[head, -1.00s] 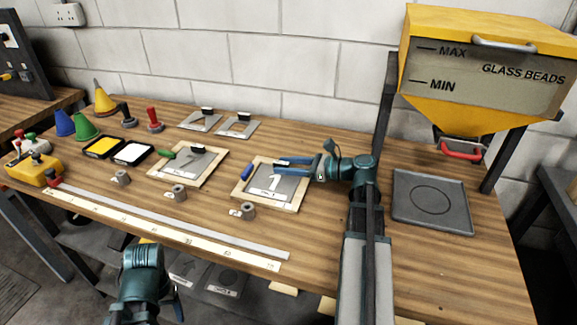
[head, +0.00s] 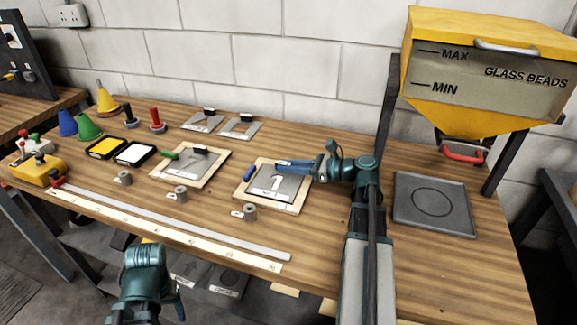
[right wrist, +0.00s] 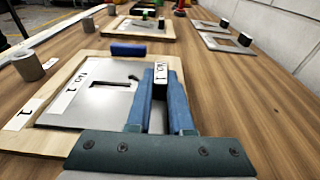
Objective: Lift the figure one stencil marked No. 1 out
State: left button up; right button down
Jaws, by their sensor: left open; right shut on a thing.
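The figure one stencil (head: 275,184) is a grey metal plate with a cut-out 1. It lies in a pale wooden frame (head: 245,197) at the middle of the bench. In the right wrist view its plate (right wrist: 97,101) bears a white No. 1 label, and its black upright handle (right wrist: 161,76) sits between my fingers. My right gripper (head: 281,164), with blue fingers, is shut on this handle, coming from the right. I cannot tell any gap under the plate. My left gripper (head: 176,303) is low at the front, off the bench, open, its fingers mostly hidden.
A blue-handled piece (head: 249,171) lies on the frame's left edge. A second framed stencil (head: 190,163) is to the left. A grey weight (head: 249,212) stands in front. A dark tray (head: 433,203) and the yellow bead hopper (head: 485,70) are to the right.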

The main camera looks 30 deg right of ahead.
jog(key=shift+r+p, duration=1.5)
jog(key=shift+r, duration=0.2)
jog(key=shift+r, duration=0.1)
